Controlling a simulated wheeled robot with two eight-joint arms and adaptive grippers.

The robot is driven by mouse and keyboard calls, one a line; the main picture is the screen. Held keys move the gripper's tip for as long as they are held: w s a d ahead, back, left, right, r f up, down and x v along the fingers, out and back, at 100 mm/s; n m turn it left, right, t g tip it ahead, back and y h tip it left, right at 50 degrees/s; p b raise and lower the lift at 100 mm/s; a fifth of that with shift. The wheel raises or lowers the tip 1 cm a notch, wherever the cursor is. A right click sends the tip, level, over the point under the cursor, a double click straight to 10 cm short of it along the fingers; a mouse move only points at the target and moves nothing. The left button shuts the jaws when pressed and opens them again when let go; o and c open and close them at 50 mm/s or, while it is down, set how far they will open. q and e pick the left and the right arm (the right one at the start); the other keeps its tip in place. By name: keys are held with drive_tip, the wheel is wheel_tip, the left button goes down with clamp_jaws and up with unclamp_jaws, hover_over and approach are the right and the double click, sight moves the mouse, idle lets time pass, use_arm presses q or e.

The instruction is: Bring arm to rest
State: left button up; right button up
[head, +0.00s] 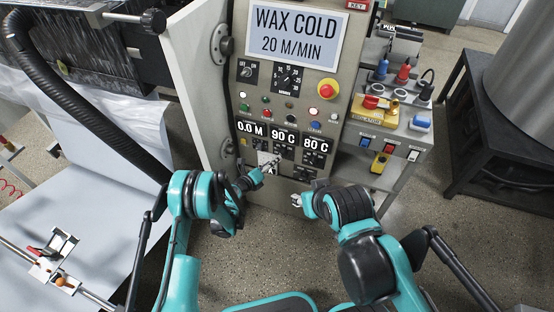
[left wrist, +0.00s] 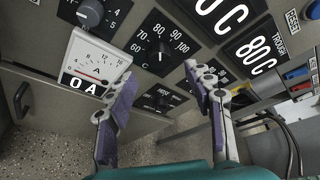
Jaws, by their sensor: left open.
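My left gripper (head: 268,168) is in front of the lower part of the grey control panel (head: 240,90), near the white meter. In the left wrist view my left gripper (left wrist: 160,85) shows two purple-padded fingers spread wide with nothing between them. The meter (left wrist: 97,62) reading "0 A" is beside the left finger, and a temperature knob (left wrist: 158,52) is beyond the gap. I cannot tell whether the fingers touch the panel. My right gripper (head: 301,202) is low in front of the panel's right side. It is small and partly hidden by its own wrist, so its jaws are unclear.
The panel carries a "WAX COLD 20 M/MIN" display (head: 292,36), a red stop button (head: 327,89) and several knobs. White paper (head: 95,190) and a black hose (head: 75,100) are at left. The floor between is clear.

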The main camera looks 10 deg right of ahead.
use_arm(q)
drive_tip(key=shift+s+a+r, duration=0.15)
drive_tip(key=shift+s+a, duration=0.25)
drive_tip(key=shift+a, duration=0.05)
